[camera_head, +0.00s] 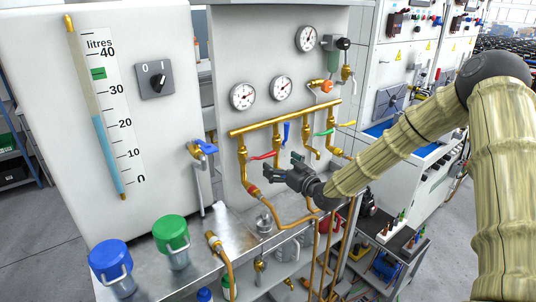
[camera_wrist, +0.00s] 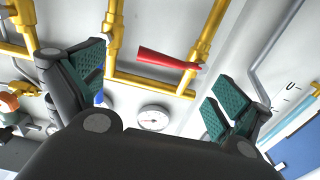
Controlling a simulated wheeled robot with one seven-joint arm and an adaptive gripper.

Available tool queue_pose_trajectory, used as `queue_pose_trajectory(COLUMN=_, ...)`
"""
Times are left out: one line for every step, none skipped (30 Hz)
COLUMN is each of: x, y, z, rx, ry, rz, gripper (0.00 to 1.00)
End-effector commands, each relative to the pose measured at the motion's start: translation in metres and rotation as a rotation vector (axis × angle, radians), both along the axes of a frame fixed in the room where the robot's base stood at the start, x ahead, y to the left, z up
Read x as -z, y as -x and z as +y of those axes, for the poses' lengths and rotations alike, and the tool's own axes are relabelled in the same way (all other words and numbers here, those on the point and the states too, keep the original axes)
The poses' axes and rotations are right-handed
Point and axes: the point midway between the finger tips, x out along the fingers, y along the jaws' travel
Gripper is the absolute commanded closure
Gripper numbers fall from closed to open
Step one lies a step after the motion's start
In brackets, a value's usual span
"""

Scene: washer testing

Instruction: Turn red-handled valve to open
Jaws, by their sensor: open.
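The red valve handle (camera_head: 263,155) is a lever on the leftmost vertical branch of the brass pipework, just below the horizontal pipe. In the wrist view the red handle (camera_wrist: 167,60) appears between the two fingers and beyond them, with its fitting on the brass pipe to the right. My gripper (camera_head: 280,170) is open and empty, just in front of the panel, below and slightly right of the handle. Its green-padded fingers (camera_wrist: 156,72) stand wide apart in the wrist view. I see no contact with the handle. The exact depth gap is hard to tell.
A blue handle (camera_head: 286,133), a green handle (camera_head: 325,132) and a yellow handle (camera_head: 346,124) sit close by to the right. Pressure gauges (camera_head: 282,88) are above. A blue-handled tap (camera_head: 203,147) is at left. Lidded containers (camera_head: 172,240) stand on the metal bench below.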

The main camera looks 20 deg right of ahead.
Motion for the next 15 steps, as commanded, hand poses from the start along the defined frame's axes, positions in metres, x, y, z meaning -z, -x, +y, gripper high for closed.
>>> queue_pose_trajectory(x=-0.002, y=-0.007, z=0.003, rx=-0.001, ry=0.002, rz=0.000, gripper=0.00)
queue_pose_trajectory(x=-0.002, y=-0.011, z=0.005, rx=-0.001, ry=0.001, rz=0.001, gripper=0.00)
queue_pose_trajectory(x=-0.002, y=-0.016, z=0.007, rx=-0.001, ry=0.001, rz=0.000, gripper=0.00)
queue_pose_trajectory(x=-0.003, y=-0.021, z=0.008, rx=-0.001, ry=0.001, rz=0.000, gripper=0.00)
queue_pose_trajectory(x=-0.002, y=-0.024, z=0.010, rx=-0.001, ry=0.002, rz=0.000, gripper=0.00)
queue_pose_trajectory(x=-0.002, y=-0.030, z=0.011, rx=-0.001, ry=0.002, rz=0.000, gripper=0.00)
queue_pose_trajectory(x=-0.002, y=-0.034, z=0.013, rx=-0.002, ry=0.003, rz=0.001, gripper=0.00)
queue_pose_trajectory(x=-0.002, y=-0.037, z=0.015, rx=-0.002, ry=0.003, rz=0.001, gripper=0.00)
queue_pose_trajectory(x=-0.001, y=-0.042, z=0.017, rx=-0.001, ry=0.002, rz=0.002, gripper=0.00)
queue_pose_trajectory(x=-0.001, y=-0.045, z=0.017, rx=-0.001, ry=0.002, rz=0.002, gripper=0.00)
queue_pose_trajectory(x=-0.002, y=-0.048, z=0.018, rx=-0.001, ry=0.001, rz=0.001, gripper=0.00)
queue_pose_trajectory(x=-0.001, y=-0.052, z=0.019, rx=0.000, ry=0.001, rz=0.001, gripper=0.00)
queue_pose_trajectory(x=-0.001, y=-0.055, z=0.020, rx=0.000, ry=0.000, rz=0.001, gripper=0.00)
queue_pose_trajectory(x=-0.001, y=-0.057, z=0.021, rx=-0.001, ry=0.000, rz=0.001, gripper=0.00)
queue_pose_trajectory(x=-0.001, y=-0.060, z=0.022, rx=-0.001, ry=0.000, rz=0.001, gripper=0.00)
